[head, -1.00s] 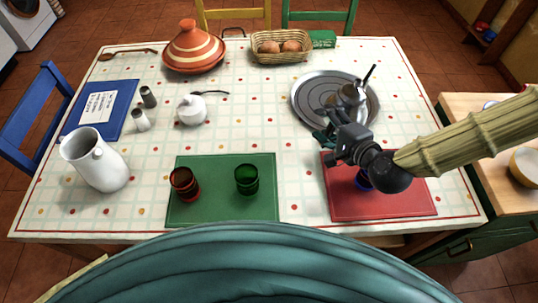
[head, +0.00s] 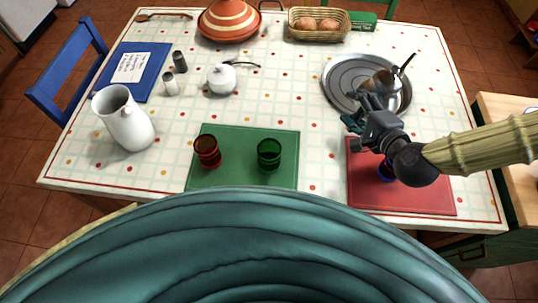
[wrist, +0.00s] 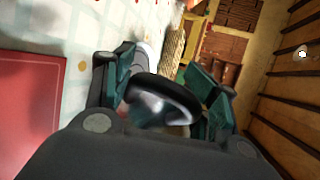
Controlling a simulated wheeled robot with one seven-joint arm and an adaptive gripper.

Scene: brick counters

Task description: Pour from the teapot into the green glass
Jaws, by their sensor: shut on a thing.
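The teapot (head: 383,82) is a small silvery pot with a dark handle, seen over the round metal tray. I cannot tell whether it touches the tray. My gripper (head: 361,109) reaches it from the front, and the arm comes in from the right. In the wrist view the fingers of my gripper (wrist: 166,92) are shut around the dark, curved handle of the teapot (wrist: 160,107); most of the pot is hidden. The green glass (head: 269,154) stands upright on the green mat (head: 240,178), left of my gripper. A dark red glass (head: 207,151) stands beside it.
The round tray (head: 338,72) lies behind the red mat (head: 400,203). A blue cup (head: 386,170) is partly hidden under my arm. A white jug (head: 125,120) and white sugar bowl (head: 221,80) stand left. The tablecloth between the two mats is clear.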

